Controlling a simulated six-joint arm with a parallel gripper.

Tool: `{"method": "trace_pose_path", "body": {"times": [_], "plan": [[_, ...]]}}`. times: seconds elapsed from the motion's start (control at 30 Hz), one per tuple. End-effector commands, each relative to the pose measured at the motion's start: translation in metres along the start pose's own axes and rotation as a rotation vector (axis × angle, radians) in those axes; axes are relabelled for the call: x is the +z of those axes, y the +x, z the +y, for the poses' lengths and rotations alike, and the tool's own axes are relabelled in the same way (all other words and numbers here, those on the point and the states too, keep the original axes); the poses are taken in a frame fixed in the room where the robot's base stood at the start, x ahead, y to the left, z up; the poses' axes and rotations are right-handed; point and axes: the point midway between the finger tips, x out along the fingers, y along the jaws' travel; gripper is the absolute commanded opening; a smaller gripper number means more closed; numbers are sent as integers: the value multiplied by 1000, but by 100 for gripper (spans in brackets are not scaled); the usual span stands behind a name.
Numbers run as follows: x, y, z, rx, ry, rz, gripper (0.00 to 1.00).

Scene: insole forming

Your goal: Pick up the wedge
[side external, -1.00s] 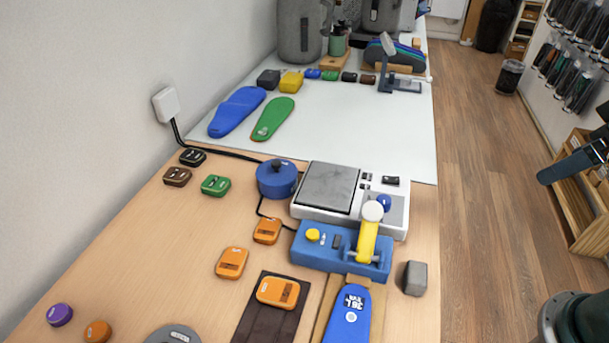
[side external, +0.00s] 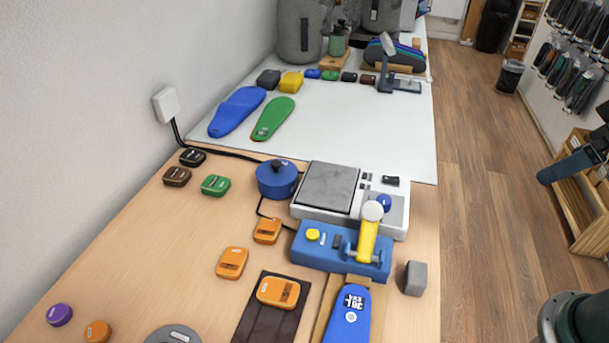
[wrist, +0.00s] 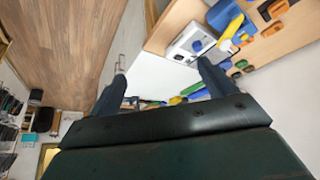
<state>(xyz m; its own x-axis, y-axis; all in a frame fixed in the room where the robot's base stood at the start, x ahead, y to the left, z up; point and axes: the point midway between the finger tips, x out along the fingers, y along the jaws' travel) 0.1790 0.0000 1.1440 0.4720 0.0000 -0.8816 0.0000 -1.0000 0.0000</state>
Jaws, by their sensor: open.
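I cannot tell for sure which object is the wedge. A small grey block (side external: 415,278) stands on the wooden table near its right edge, beside the blue press. Several small coloured blocks, among them a yellow one (side external: 291,81) and a dark one (side external: 268,79), lie in a row on the white mat at the back. My gripper (wrist: 162,82) is open in the wrist view, its two dark fingers wide apart with nothing held between them. It is in the air, away from the table objects.
A blue press with a yellow lever (side external: 367,242) and a white scale-like device (side external: 330,187) stand mid-table. Orange pads (side external: 232,263), a blue insole (side external: 349,318) and a blue round pot (side external: 277,180) lie around them. The white mat (side external: 340,130) has free room in its middle.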

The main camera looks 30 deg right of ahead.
Motion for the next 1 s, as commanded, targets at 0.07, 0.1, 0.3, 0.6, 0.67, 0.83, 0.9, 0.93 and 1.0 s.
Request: {"method": "trace_pose_path", "body": {"times": [0.07, 0.1, 0.3, 0.6, 0.67, 0.83, 0.9, 0.93, 1.0], "plan": [[0, 0, 0, 0, 0, 0, 79], [0, 0, 0, 0, 0, 0, 71], [0, 0, 0, 0, 0, 0, 71], [-10, -1, -3, -7, -52, -12, 71], [-17, -2, -4, -11, -86, -19, 71], [-45, -2, -13, -32, -233, -48, 71], [-59, -2, -18, -43, -309, -63, 71], [-66, -1, -21, -48, -343, -69, 71], [-80, 1, -27, -61, -423, -82, 71]]}}
